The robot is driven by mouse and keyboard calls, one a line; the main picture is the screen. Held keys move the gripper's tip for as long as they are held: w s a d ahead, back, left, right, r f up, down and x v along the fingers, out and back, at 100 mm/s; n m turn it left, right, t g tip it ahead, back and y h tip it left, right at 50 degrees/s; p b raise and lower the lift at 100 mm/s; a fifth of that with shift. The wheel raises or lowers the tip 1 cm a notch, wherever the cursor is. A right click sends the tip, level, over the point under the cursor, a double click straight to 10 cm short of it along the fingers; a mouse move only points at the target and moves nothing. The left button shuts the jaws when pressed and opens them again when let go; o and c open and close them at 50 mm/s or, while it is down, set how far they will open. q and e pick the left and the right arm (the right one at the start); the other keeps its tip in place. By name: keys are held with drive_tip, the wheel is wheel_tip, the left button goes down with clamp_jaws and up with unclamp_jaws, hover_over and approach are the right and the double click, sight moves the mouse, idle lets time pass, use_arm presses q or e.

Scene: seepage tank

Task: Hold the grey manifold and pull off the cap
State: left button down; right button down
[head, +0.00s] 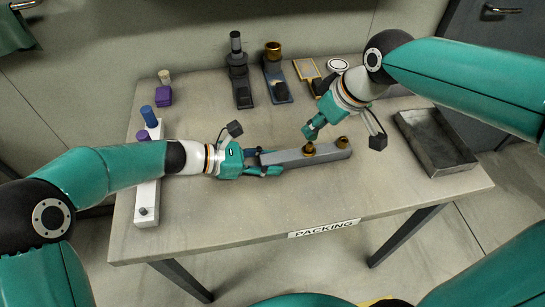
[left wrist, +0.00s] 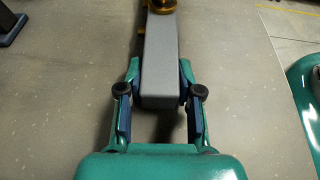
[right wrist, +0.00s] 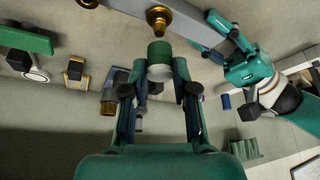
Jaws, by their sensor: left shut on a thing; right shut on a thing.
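The grey manifold (head: 325,154) lies lengthwise above the front middle of the table, with two brass fittings on its top. My left gripper (head: 268,162) is shut on the manifold's left end; the left wrist view shows its fingers on both sides of the grey bar (left wrist: 160,60). My right gripper (head: 312,128) is just above and behind the manifold. In the right wrist view it is shut on a short cylindrical cap (right wrist: 160,55), dark green with a paler end. A bare brass fitting (right wrist: 158,17) shows beyond the cap, with a gap between them.
A white rack (head: 147,200) with blue and purple pieces stands at the left. Dark fittings (head: 240,85) and other small parts line the back. A grey metal tray (head: 465,160) is at the right. The front table area is clear.

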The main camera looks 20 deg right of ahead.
use_arm(q)
drive_tip(key=c, duration=0.7)
unclamp_jaws()
drive_tip(key=shift+a, duration=0.15)
drive_tip(key=v, duration=1)
drive_tip(key=shift+w+a+r, duration=0.1)
drive_tip(key=shift+w+a, duration=0.05)
drive_tip(key=shift+a, duration=0.2)
drive_tip(key=shift+a+r, duration=0.15)
drive_tip(key=shift+a, duration=0.3)
